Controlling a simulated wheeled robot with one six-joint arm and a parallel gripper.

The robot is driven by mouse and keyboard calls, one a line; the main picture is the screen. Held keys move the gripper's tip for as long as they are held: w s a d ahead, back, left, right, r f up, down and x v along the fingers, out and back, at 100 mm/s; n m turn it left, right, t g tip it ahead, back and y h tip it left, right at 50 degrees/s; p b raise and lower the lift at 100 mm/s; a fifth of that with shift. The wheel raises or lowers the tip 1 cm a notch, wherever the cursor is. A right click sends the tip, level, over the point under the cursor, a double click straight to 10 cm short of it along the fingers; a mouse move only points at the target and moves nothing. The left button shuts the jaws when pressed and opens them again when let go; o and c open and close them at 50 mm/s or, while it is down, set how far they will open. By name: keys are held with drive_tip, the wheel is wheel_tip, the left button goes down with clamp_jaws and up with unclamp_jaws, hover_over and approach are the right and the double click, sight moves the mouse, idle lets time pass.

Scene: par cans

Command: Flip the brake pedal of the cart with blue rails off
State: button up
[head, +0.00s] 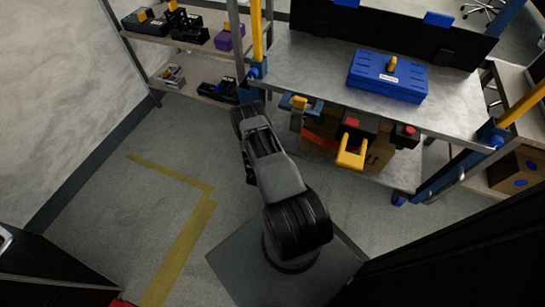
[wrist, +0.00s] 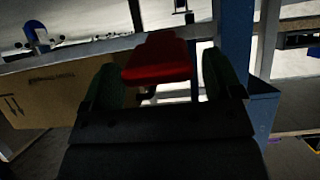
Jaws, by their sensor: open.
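The cart with blue rails (head: 455,122) stands at the back in the head view, with a metal top and a lower shelf. In the wrist view a red pedal (wrist: 158,62) shows in front of a blue upright (wrist: 236,45). My gripper (wrist: 160,82) is open, its two dark green fingers standing left and right of the pedal. I cannot tell whether they touch it. In the head view my arm reaches to the cart's left end; the fingertips and pedal cannot be made out there.
A blue case (head: 388,80) lies on the cart top. A cardboard box (wrist: 55,92) sits on the lower shelf. A shelf rack (head: 195,75) stands left. Floor with yellow tape (head: 190,225) is clear.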

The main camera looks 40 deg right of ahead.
drive_tip(key=p+v, duration=0.3)
drive_tip(key=v, duration=0.9)
drive_tip(key=shift+w+r+p, duration=0.1)
drive_tip(key=shift+w+p, duration=0.05)
drive_tip(key=shift+p, duration=0.15)
